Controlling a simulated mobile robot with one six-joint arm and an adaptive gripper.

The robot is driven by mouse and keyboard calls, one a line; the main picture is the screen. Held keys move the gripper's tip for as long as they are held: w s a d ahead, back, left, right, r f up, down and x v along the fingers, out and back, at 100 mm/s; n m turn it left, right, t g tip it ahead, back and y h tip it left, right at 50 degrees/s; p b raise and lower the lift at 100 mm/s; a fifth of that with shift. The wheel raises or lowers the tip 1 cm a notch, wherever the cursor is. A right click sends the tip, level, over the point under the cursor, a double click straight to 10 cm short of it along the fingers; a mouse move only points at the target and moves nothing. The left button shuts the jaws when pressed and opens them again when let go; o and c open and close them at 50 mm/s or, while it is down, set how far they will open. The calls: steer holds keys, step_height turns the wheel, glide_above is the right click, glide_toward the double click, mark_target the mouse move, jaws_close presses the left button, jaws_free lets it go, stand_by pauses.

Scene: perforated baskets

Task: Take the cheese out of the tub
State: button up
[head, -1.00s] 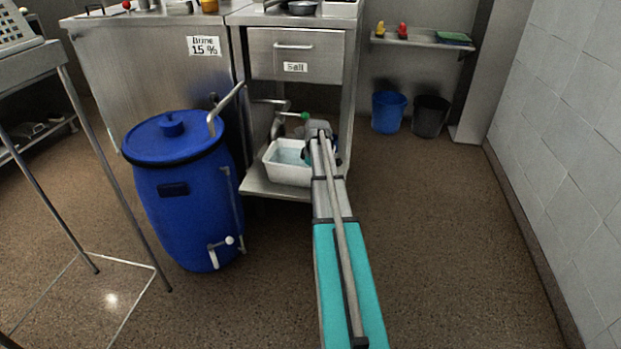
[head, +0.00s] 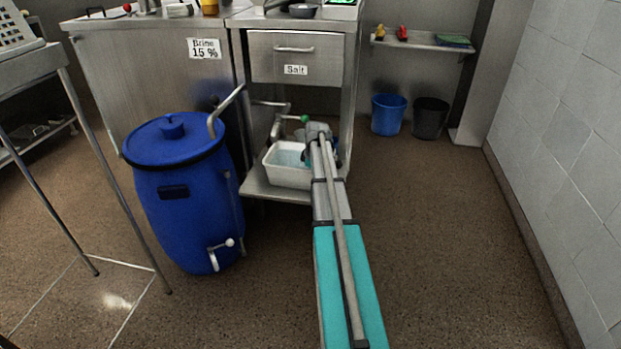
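A white tub (head: 284,176) stands on the low steel shelf under the drawer marked "Salt". Pale bluish liquid shows inside it; I cannot make out any cheese. My arm reaches forward from the bottom of the view, and its end is at the right side of the tub. My gripper (head: 306,156) is a small dark shape over the tub's right part, mostly hidden by my own arm. I cannot tell whether its fingers are open or shut, or whether they hold anything.
A blue barrel (head: 187,212) with a lid and tap stands left of the shelf. A tap with a green knob (head: 304,118) is behind the tub. Blue (head: 388,114) and black (head: 430,117) buckets stand at the back right. The floor right of my arm is clear.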

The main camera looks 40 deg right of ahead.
steer(key=shift+r, duration=0.15)
step_height(320, 180, up, 10)
steer(key=p, duration=1)
stand_by(0.6)
